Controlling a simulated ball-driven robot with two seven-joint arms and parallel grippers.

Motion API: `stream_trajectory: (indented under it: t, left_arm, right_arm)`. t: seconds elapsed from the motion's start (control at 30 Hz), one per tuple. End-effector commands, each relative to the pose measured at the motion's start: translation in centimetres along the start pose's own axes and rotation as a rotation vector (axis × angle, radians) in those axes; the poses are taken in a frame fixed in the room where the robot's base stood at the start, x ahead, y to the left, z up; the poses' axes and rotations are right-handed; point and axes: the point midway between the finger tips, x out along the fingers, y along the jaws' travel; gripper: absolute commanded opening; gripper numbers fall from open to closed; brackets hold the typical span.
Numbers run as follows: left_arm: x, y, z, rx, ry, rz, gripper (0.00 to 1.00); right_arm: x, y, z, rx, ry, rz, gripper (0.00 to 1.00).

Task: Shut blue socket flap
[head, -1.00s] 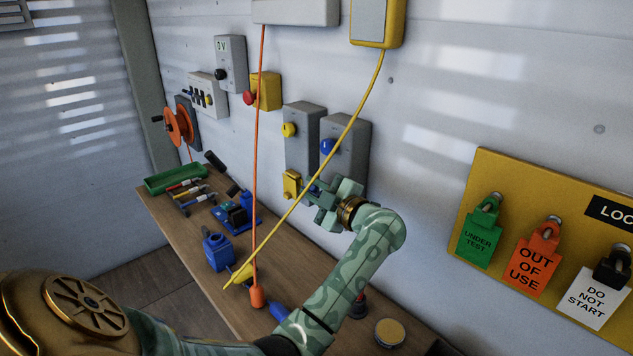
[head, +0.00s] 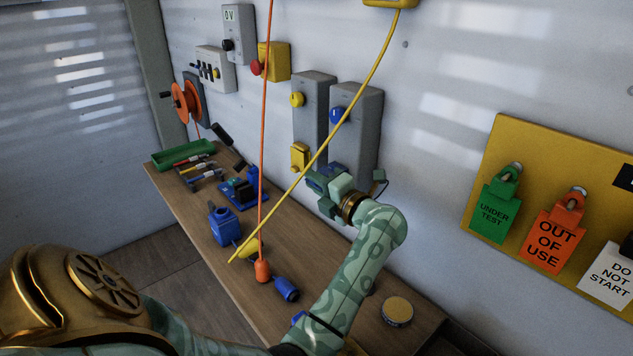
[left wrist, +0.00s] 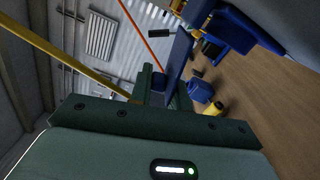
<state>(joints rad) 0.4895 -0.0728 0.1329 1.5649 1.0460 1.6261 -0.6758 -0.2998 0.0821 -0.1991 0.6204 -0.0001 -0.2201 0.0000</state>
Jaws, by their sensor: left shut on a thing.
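The blue socket sits at the foot of the right grey wall box (head: 358,125), below the blue knob (head: 337,115). In the head view it is mostly hidden by my left gripper (head: 321,184). The blue flap (left wrist: 178,58) shows in the left wrist view as a blue strip reaching down from the blue socket body (left wrist: 235,30). The flap stands out from the socket, so it looks open. My left gripper's dark green fingers (left wrist: 163,92) are shut on its end. My right gripper is not in view.
A yellow cable (head: 345,115) and an orange cord (head: 265,120) hang in front of the bench. A yellow flap (head: 299,157) is left of my gripper. The bench (head: 215,263) holds blue plugs, a green tray (head: 183,153) and a round tin (head: 397,311).

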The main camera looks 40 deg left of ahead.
Motion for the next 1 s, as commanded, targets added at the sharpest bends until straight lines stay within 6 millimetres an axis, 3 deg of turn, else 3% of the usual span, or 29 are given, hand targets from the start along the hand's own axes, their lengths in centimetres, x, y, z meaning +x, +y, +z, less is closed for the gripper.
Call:
stream_trajectory:
  t: [0.3,0.8,0.83,0.87,0.9,1.0]
  left_arm:
    - [0.01,-0.48,0.00,-0.105,-0.001,0.002,0.00]
    - [0.02,-0.41,0.03,-0.121,-0.001,0.003,0.00]
    - [0.02,-0.41,0.03,-0.121,-0.001,0.003,0.24]
    - [0.02,-0.41,0.03,-0.121,-0.001,0.003,0.32]
    - [0.02,-0.43,0.03,-0.120,-0.001,0.003,0.36]
    - [0.01,-0.50,0.00,-0.119,-0.001,0.002,0.36]
  right_arm:
    - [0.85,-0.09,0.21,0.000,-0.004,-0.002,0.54]
    - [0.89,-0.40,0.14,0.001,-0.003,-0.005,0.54]
    - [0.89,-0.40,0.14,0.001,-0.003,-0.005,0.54]
    - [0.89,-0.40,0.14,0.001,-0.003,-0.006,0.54]
    - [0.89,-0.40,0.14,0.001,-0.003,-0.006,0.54]
    - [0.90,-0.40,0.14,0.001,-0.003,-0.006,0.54]
